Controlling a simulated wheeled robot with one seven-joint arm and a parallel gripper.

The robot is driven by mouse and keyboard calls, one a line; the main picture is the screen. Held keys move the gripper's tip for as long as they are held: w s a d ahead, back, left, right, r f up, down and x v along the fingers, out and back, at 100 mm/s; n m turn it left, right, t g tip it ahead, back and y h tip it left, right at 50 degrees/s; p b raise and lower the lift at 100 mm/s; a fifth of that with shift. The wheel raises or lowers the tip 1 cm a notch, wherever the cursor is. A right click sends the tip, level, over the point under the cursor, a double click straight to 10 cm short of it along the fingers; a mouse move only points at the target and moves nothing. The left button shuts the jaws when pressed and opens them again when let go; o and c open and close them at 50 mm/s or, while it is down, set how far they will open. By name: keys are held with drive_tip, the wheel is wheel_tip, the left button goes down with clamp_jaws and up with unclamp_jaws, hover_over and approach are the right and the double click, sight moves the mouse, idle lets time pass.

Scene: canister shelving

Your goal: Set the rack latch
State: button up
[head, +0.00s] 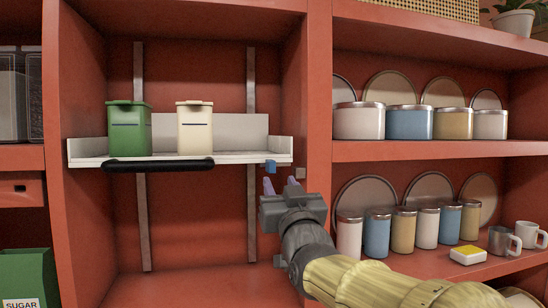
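The white rack (277,146) is a shallow tray on two grey rails in the left bay, with a black handle bar (160,165) along its front. A small blue latch (270,166) sits at the rack's front right corner. My gripper (281,184) is just below and slightly right of the latch in the picture. Its two purple fingertips are apart, with nothing seen between them. I cannot tell how far in depth the fingers are from the latch.
A green canister (130,130) and a cream canister (195,129) stand on the rack. A small pale block (300,173) is on the red post (319,100) right of the latch. Canisters and mugs (504,241) fill the right shelves. Space below the rack is clear.

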sight(273, 169)
drive_tip(key=p+x, duration=0.3)
drive_tip(key=x, duration=0.3)
drive_tip(key=shift+r+p, duration=0.15)
drive_tip(key=shift+p, duration=0.25)
drive_tip(key=shift+w+a+r, duration=0.1)
drive_tip(key=shift+w+a, duration=0.05)
drive_tip(key=shift+w, duration=0.4)
clamp_jaws()
